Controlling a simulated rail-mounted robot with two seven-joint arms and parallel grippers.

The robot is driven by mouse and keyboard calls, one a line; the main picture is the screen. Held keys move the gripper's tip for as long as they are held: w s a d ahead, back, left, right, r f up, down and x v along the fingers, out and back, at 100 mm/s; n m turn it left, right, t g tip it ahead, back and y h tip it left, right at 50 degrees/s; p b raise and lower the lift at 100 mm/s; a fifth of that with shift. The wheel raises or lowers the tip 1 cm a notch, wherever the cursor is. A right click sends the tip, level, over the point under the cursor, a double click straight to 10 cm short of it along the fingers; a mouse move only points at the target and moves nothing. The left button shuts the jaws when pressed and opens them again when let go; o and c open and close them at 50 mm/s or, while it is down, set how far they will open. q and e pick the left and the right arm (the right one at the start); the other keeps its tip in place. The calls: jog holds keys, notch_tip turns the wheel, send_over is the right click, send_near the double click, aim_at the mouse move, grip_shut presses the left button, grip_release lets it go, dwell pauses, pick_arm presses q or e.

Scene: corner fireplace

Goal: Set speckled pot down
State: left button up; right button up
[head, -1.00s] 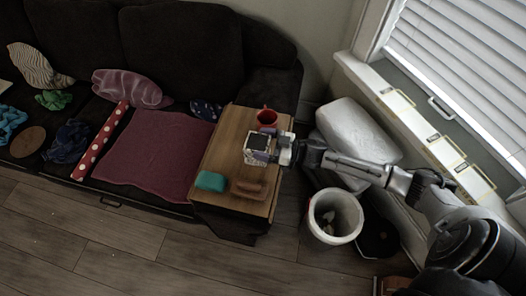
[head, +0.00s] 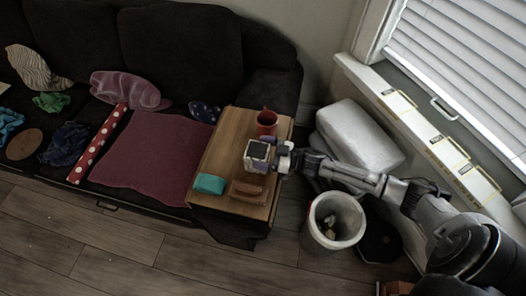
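The speckled pot (head: 257,155) is a small, pale, box-shaped pot with a dark top. It is upright over the middle of the wooden board or table (head: 222,150); from above I cannot tell whether its base touches the wood. My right gripper (head: 276,158) reaches in from the right, with its fingers at the pot's right side. The fingers are too small and too much hidden to tell whether they still hold the pot. My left gripper is not in view.
On the same wooden top are a red mug (head: 266,121) behind the pot, and a teal block (head: 209,184) and a brown item (head: 249,191) in front. A white bucket (head: 335,221) stands on the floor to the right. The dark sofa (head: 180,55) lies behind and left.

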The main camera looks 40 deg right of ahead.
jog(key=shift+o, duration=0.6)
jog(key=shift+r, duration=0.15)
jog(key=shift+s+d, duration=0.1)
jog(key=shift+s, duration=0.1)
jog(key=shift+p+v, duration=1.5)
jog(key=shift+v, duration=4.25)
jog(key=s+a+f+m+g+h, duration=0.1)
jog(key=s+a+f+m+h, duration=0.1)
jog(key=a+h, duration=0.3)
jog(key=s+a+f+m+g+h, duration=0.2)
jog(key=a+m+h, duration=0.1)
jog(key=a+h, duration=0.15)
jog(key=s+a+r+g, duration=0.1)
jog(key=s+a+g, duration=0.2)
jog(key=s, duration=0.4)
jog(key=s+a+r+g, duration=0.2)
jog(key=s+a+g, duration=0.1)
jog(key=s+g, duration=0.2)
jog(key=s+h, duration=0.1)
jog(key=s, duration=0.1)
jog(key=shift+s, duration=0.3)
